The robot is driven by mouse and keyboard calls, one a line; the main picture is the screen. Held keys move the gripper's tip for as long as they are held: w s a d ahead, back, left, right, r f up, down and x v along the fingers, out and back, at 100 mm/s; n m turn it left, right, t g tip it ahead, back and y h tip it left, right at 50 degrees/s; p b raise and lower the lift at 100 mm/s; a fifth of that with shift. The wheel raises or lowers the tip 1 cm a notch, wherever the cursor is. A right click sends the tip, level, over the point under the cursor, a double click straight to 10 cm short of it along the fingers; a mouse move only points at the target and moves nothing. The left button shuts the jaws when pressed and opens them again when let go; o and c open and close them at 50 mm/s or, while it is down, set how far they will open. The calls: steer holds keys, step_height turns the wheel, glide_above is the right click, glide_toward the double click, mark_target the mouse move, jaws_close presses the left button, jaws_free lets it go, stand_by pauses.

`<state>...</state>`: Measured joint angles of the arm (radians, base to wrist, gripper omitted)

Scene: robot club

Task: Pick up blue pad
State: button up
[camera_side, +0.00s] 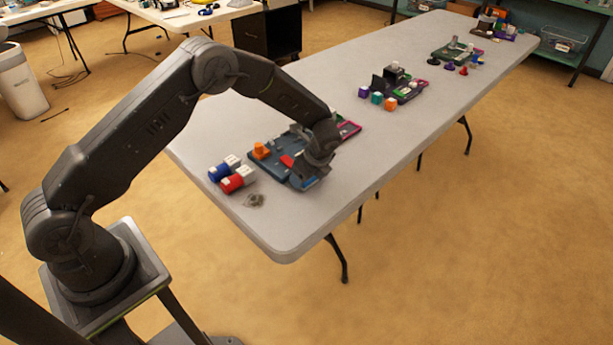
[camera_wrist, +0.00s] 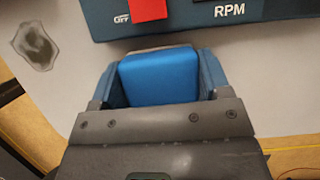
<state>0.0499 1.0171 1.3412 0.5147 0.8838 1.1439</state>
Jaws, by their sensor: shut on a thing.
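The blue pad (camera_wrist: 160,78) is a bright blue block with rounded edges in the middle of the wrist view. My gripper (camera_wrist: 161,65) is shut on it, with one finger against its left side and one against its right. In the side view my gripper (camera_side: 306,182) points down at the near right edge of a dark blue board (camera_side: 262,169). There the pad is hidden by my gripper. I cannot tell how far the pad is above the table.
The board carries an orange piece (camera_side: 261,151) and a red piece (camera_side: 287,161); its edge shows "RPM" in the wrist view. Blue-white (camera_side: 222,170) and red-white (camera_side: 238,180) pieces lie left of it. A grey patch (camera_side: 254,200) lies near the table's front edge.

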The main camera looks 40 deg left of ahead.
steer(key=shift+c, duration=0.6)
step_height(320, 180, up, 4)
steer(key=s+a+r, duration=0.6)
steer(key=a+r, duration=0.1)
steer(key=a, duration=0.3)
